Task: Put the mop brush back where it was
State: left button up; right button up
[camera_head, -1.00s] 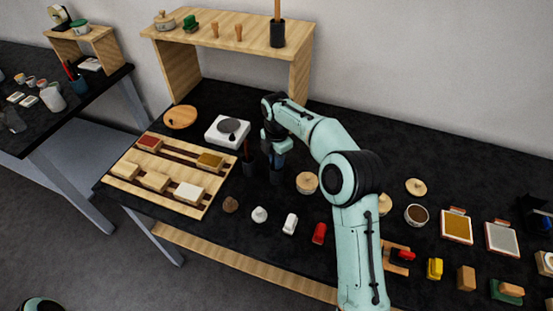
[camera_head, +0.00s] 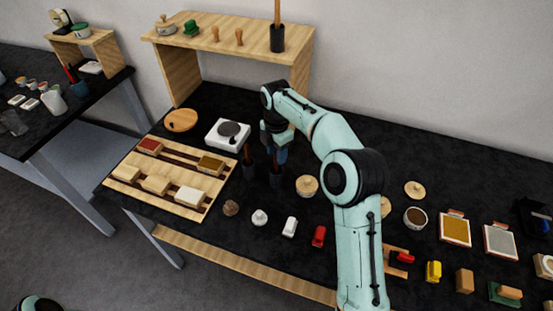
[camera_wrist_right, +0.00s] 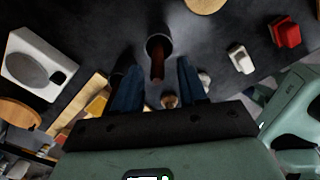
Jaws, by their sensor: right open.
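A brush with a brown handle stands upright in a dark cup (camera_head: 277,180) on the black table; I cannot tell for sure that it is the mop brush. The same handle (camera_wrist_right: 157,70) and cup show in the right wrist view, between my fingertips. My right gripper (camera_head: 275,151) is just above this cup, open, with its blue fingers apart and clear of the handle. A second dark cup (camera_head: 249,169) with a reddish-brown handle stands just to the left. My left gripper is not in view.
A white scale (camera_head: 228,133) and a wooden tray of blocks (camera_head: 172,183) lie to the left. A lidded wooden pot (camera_head: 307,186) stands to the right, with several small items in front. A wooden shelf (camera_head: 240,50) at the back holds another dark cup (camera_head: 277,38) with a tall handle.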

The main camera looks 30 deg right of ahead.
jog(key=r, duration=0.4)
jog(key=r+p, duration=0.1)
jog(key=r, duration=0.1)
jog(key=shift+w+r, duration=0.25)
jog(key=shift+s+r, duration=0.1)
jog(key=shift+r, duration=0.25)
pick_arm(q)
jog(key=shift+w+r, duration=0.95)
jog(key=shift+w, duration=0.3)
pick_arm(e)
jog(key=shift+f, duration=0.1)
